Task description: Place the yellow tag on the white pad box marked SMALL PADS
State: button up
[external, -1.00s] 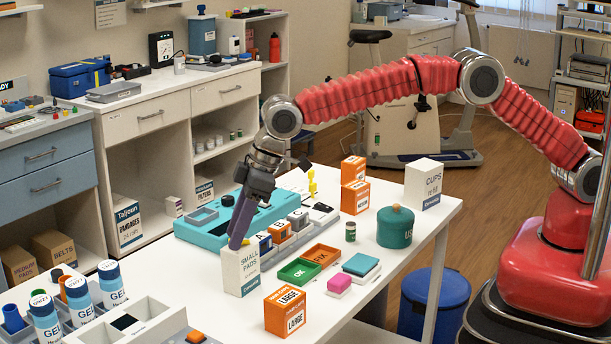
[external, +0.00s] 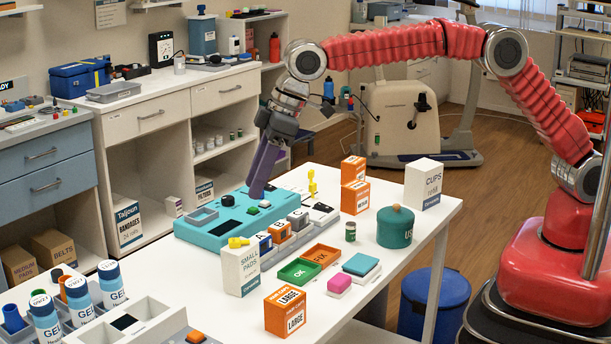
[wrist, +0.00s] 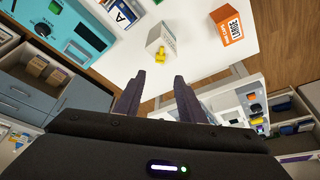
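The yellow tag (external: 238,242) lies on top of the white SMALL PADS box (external: 240,270), which stands upright on the white table. In the wrist view the tag (wrist: 161,53) sits on the top of the box (wrist: 158,37), beyond my fingertips. My gripper (external: 257,194) is up and behind the box, over the teal console, apart from the tag. In the wrist view its two fingers (wrist: 158,82) are spread with nothing between them.
A teal console (external: 215,236) stands behind the box. A green OK tray (external: 298,272) and an orange box marked LARGE (external: 286,312) are to its right. Another yellow piece (external: 312,184) stands upright farther back. The table front is partly clear.

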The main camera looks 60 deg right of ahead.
dwell(0.8)
jog(key=s+d+r+m, duration=0.15)
jog(key=d+r, duration=0.25)
jog(key=d, duration=0.7)
jog(key=s+d+r+m+t+h, duration=0.1)
jog(key=s+d+r, duration=0.2)
jog(key=d, duration=0.8)
jog(key=s+d+r+m, duration=0.2)
jog(key=d+r, duration=0.2)
jog(key=d, duration=0.7)
jog(key=s+d+f+m+h, duration=0.1)
jog(key=s+d+f, duration=0.3)
jog(key=s+d, duration=0.6)
jog(key=s+d+f+m+t+h, duration=0.1)
jog(key=s+d+f+m, duration=0.2)
jog(key=s+d, duration=0.7)
jog(key=shift+s+d+f, duration=0.25)
jog(key=shift+s+f, duration=0.25)
jog(key=shift+s, duration=0.4)
